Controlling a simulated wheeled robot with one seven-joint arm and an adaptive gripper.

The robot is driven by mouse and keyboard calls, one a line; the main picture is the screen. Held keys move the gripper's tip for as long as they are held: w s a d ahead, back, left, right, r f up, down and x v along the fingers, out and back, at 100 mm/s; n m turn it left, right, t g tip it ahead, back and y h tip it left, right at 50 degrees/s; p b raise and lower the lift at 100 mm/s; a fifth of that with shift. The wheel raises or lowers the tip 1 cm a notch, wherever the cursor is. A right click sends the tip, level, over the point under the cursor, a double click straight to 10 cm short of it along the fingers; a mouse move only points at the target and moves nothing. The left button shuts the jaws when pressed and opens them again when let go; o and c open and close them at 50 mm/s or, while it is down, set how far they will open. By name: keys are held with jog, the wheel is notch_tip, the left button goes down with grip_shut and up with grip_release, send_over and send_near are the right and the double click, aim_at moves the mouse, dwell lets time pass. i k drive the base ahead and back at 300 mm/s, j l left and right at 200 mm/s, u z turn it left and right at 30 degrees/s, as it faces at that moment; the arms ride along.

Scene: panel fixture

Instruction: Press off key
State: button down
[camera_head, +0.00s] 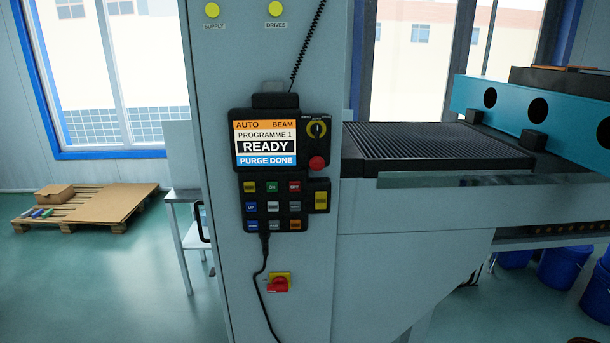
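A black control pendant (283,128) hangs on the front of the grey machine column. Its lit screen (265,143) reads AUTO, BEAM, PROGRAMME 1, READY and PURGE DONE. Below the screen is a keypad in rows. The red OFF key (295,187) is at the right end of the top key row, beside the green ON key (272,187). A yellow key (250,187) is at the left of that row. My gripper is not in view, and nothing covers the keys.
A red-and-yellow rotary switch (279,283) is below, beside a hanging cable. A ribbed machine bed (430,143) extends right. A pallet (100,212) lies on the floor at left.

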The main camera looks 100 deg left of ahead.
aim_at(295, 186)
jog(key=u, duration=1.45)
jog(key=k+u, duration=0.1)
jog(key=u, duration=0.4)
jog(key=l+u, duration=0.1)
jog(key=u, duration=1.35)
jog(key=i+j+z, duration=0.25)
jog(key=i+j, duration=0.25)
jog(key=j, duration=0.15)
jog(key=i+j+z, duration=0.15)
jog(key=j, duration=0.2)
jog(key=i+j+z, duration=0.15)
jog(key=j, duration=0.25)
jog(key=i+j+z, duration=0.15)
jog(key=i+j, duration=0.15)
jog(key=j, duration=0.15)
